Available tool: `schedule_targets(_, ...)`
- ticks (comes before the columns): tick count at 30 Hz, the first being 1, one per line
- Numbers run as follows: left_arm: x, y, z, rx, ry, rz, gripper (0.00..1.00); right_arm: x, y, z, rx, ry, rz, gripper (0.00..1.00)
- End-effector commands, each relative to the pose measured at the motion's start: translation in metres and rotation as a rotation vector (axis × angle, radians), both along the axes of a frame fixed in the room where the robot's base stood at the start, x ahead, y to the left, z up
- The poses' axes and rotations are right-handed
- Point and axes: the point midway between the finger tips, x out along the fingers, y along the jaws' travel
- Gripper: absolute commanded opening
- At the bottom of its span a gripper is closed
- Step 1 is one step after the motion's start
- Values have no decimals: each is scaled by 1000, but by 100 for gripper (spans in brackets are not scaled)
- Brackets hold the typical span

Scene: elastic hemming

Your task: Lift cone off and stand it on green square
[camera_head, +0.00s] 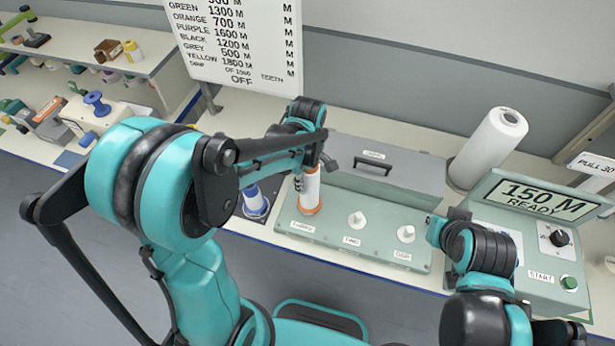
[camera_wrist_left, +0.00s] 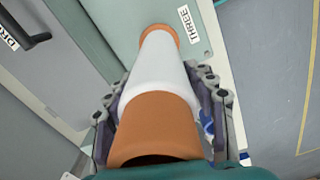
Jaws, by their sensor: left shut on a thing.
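The cone (camera_head: 309,189) is a white spool with orange at its ends, at the left front of the pale green panel (camera_head: 335,231). Its lower end is at the panel, by a label reading THREE in the left wrist view. Whether it touches or is raised I cannot tell; any peg under it is hidden. My left gripper (camera_head: 308,172) is shut on it; in the left wrist view its grey fingers flank the white cone body (camera_wrist_left: 160,82). My right gripper (camera_head: 440,228) is at the panel's right side, its jaws unclear. I cannot clearly make out a green square.
Two bare white pegs (camera_head: 356,219) (camera_head: 406,234) stand right of the cone. A blue and white spool (camera_head: 256,202) stands left of it. A grey lid with a handle (camera_head: 373,165) lies behind. A white roll (camera_head: 488,148) and a display (camera_head: 545,197) are at right. Another cluttered bench (camera_head: 120,88) is at left.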

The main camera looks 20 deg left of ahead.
Motion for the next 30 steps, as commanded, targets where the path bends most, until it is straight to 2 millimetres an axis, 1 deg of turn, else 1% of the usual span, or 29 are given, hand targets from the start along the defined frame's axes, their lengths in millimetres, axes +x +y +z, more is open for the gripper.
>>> schedule_targets(1, 0, 0, 4, 0, 0, 0, 20, 0, 0, 3, 0, 0, 0, 0)
schedule_targets(18, 0, 0, 28, 0, 0, 0, 20, 0, 0, 21, 0, 0, 0, 0)
schedule_targets(30, 0, 0, 42, 0, 0, 0, 20, 0, 0, 31, 0, 0, 0, 0)
